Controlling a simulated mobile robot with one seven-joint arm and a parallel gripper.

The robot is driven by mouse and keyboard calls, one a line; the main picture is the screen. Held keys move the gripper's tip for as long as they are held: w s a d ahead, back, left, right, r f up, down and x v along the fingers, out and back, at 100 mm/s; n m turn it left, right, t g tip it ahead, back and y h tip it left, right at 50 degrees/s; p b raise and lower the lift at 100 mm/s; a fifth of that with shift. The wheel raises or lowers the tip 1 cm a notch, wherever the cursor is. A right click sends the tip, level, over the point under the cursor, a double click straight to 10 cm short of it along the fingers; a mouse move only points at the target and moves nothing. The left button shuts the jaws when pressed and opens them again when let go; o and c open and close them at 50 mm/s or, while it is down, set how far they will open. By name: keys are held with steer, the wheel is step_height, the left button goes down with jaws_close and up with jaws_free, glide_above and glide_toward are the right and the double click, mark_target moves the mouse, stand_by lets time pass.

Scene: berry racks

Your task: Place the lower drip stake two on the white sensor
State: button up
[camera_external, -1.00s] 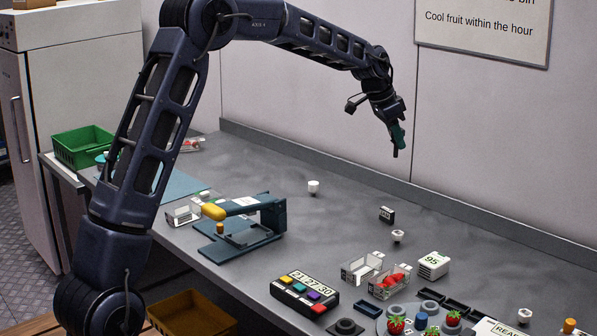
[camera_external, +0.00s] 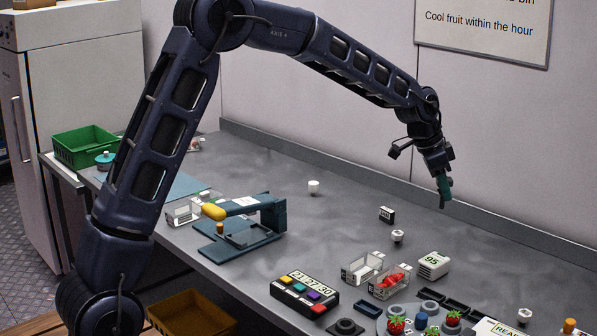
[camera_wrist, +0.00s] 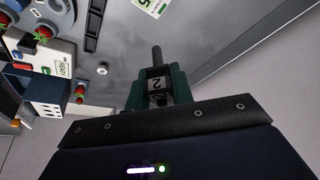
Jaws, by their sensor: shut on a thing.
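My gripper (camera_external: 444,188) is raised above the back right of the bench, pointing down. In the wrist view its green fingers (camera_wrist: 158,92) are shut on a dark drip stake (camera_wrist: 157,55), with a 2 on its light label; the stake's narrow end sticks out beyond the fingers. Small white capped pieces stand on the bench, one at mid-bench (camera_external: 313,187) and one nearer the gripper (camera_external: 397,236). A white box marked 95 (camera_external: 433,265) stands farther right. I cannot tell which white thing is the sensor. The held stake is clear of all of them.
A black block (camera_external: 386,214) and two clear punnets (camera_external: 362,268) (camera_external: 388,282) stand around mid-bench. A round grey tray with strawberries (camera_external: 447,332) and a panel marked READ (camera_external: 500,331) are at front right. The bench along the back wall is largely clear.

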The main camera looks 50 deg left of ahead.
step_height(320, 180, down, 14)
steer(key=shift+r, duration=0.15)
stand_by(0.4)
steer(key=o, duration=1)
steer(key=shift+c, duration=0.2)
steer(key=s+a+r+n+y, duration=0.1)
steer(key=s+a+r, duration=0.3)
steer(key=s+r, duration=0.45)
steer(key=s+a+r+n, duration=0.1)
steer(key=s+a+r, duration=0.3)
steer(key=r, duration=0.7)
steer(key=s+a+r+n+y, duration=0.1)
steer(key=s+a+r, duration=0.15)
steer(key=s, duration=0.45)
steer(key=s+a+r+n, duration=0.1)
steer(key=s+r, duration=0.3)
steer(key=s, duration=0.3)
steer(key=s+a+f+n, duration=0.1)
steer(key=s+a+n, duration=0.1)
steer(key=s, duration=1.1)
steer(key=s+a+n+t+y, duration=0.1)
steer(key=s+a+n, duration=0.2)
steer(key=s, duration=1)
steer(key=a, duration=0.2)
steer(key=shift+a+f, duration=0.3)
steer(key=shift+f, duration=0.05)
